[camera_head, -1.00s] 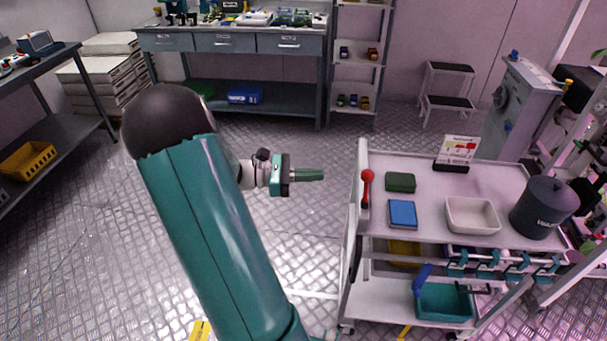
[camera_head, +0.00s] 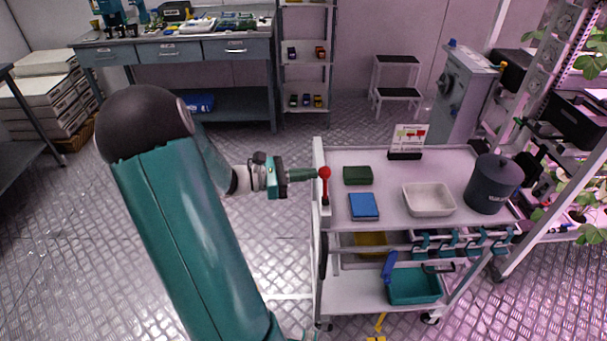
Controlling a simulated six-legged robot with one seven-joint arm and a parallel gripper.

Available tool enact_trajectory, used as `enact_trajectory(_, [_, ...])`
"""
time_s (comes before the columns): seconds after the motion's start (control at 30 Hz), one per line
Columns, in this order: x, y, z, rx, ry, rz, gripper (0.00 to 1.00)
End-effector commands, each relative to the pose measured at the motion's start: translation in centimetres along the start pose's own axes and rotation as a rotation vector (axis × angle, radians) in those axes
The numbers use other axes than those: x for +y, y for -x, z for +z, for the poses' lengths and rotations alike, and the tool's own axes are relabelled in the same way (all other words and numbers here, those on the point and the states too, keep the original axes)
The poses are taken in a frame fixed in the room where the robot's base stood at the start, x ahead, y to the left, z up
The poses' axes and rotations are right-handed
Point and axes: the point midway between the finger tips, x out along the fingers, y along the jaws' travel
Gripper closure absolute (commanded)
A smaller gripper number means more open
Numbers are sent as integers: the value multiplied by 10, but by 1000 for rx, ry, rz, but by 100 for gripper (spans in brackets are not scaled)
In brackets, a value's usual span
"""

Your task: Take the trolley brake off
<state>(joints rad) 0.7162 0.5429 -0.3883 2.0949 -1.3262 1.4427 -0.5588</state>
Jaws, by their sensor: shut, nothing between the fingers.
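The white trolley (camera_head: 385,220) stands right of centre. A lever with a red ball knob (camera_head: 324,173) stands upright at its left end, beside the push handle; it looks like the brake lever. My gripper (camera_head: 316,174) is shut and empty. It points right, with its fingertips at the left side of the red knob in the picture. I cannot tell whether they touch it.
On the trolley top are a green block (camera_head: 357,176), a blue pad (camera_head: 364,206), a white tray (camera_head: 428,212), a dark pot (camera_head: 493,184) and a small sign (camera_head: 409,138). A teal bin (camera_head: 415,298) is on the lower shelf. The floor left of the trolley is clear.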

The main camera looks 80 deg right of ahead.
Motion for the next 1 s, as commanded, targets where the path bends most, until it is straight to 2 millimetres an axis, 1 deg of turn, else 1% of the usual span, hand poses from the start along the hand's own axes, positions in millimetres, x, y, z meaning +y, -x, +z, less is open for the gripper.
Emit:
enact_trajectory(0.1, [-1, -11, 5, 55, -12, -3, 100])
enact_trajectory(0.23, [-2, -18, 6, 100, -19, -3, 100])
enact_trajectory(0.63, [-2, -17, 6, 104, -17, -1, 100])
enact_trajectory(0.77, [0, -9, 6, 104, -17, 2, 100])
enact_trajectory(0.87, [1, 3, 8, 104, -17, 1, 100])
enact_trajectory(0.97, [2, 17, 9, 105, -18, 2, 100])
enact_trajectory(1.0, [2, 26, 10, 104, -19, 3, 100])
